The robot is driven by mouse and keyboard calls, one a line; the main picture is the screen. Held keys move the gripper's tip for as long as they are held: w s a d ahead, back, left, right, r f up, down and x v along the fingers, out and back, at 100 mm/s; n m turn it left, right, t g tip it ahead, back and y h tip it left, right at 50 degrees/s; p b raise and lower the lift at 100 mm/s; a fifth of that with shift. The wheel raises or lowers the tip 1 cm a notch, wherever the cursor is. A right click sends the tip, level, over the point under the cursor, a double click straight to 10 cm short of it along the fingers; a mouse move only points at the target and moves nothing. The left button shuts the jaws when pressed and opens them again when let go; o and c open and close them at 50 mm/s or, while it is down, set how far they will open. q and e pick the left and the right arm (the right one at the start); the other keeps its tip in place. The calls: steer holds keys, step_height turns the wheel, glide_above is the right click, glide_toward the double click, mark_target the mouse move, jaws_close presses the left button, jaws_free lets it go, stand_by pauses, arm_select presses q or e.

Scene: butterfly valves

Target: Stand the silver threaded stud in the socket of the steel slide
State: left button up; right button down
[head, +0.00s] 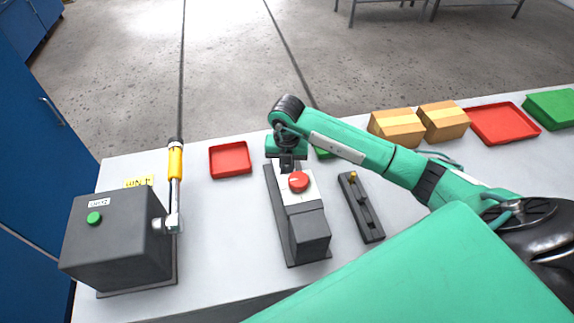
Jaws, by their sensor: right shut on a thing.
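My right gripper (288,166) points down over the far end of a long dark fixture with a light grey top plate (297,192) and a red round button (298,182). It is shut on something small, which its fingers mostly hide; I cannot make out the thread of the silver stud. The light plate may be the steel slide, but its socket is not visible, hidden by the gripper or too small. I cannot tell whether the held thing touches the fixture. My left gripper is not in view.
A dark box with a green button (94,218) and yellow-handled lever (175,165) stands left. A red tray (230,160) lies behind. A narrow dark rail (361,207) lies right of the fixture. Cartons (397,127) and another red tray (496,123) are at the back right.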

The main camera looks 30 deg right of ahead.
steer(key=c, duration=1.3)
jaws_free()
steer(key=shift+c, duration=0.2)
